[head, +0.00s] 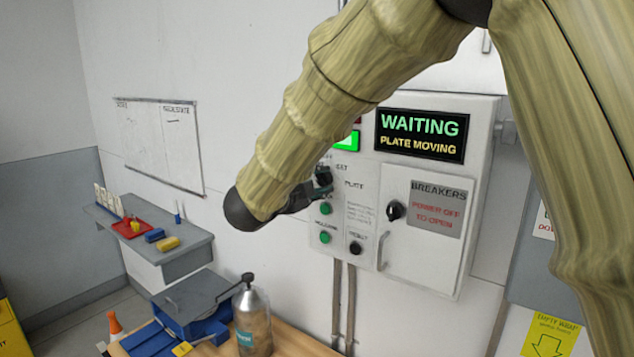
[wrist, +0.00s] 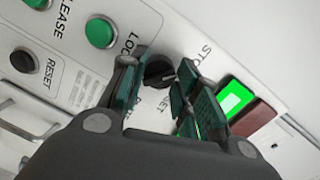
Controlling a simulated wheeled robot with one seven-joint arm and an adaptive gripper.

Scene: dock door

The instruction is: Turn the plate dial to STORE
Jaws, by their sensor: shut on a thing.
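The plate dial (wrist: 158,71) is a small black knob on the white control panel, beside labels reading "STO…" and "LOC…" in the wrist view. In the head view the dial (head: 323,175) is partly hidden by my arm and gripper. My gripper (wrist: 160,88) has a dark green finger on each side of the dial and is shut on it. In the head view the gripper (head: 320,189) reaches the panel from the left. The dial's pointer is too small and covered to read. The panel's display (head: 420,135) reads "WAITING" and "PLATE MOVING".
Green buttons (head: 325,238) and a black reset knob (head: 355,248) sit below the dial. A lit green square (wrist: 235,98) is beside a dark red one. The breaker door (head: 420,222) is at the right. A bench with a metal bottle (head: 254,320) stands below.

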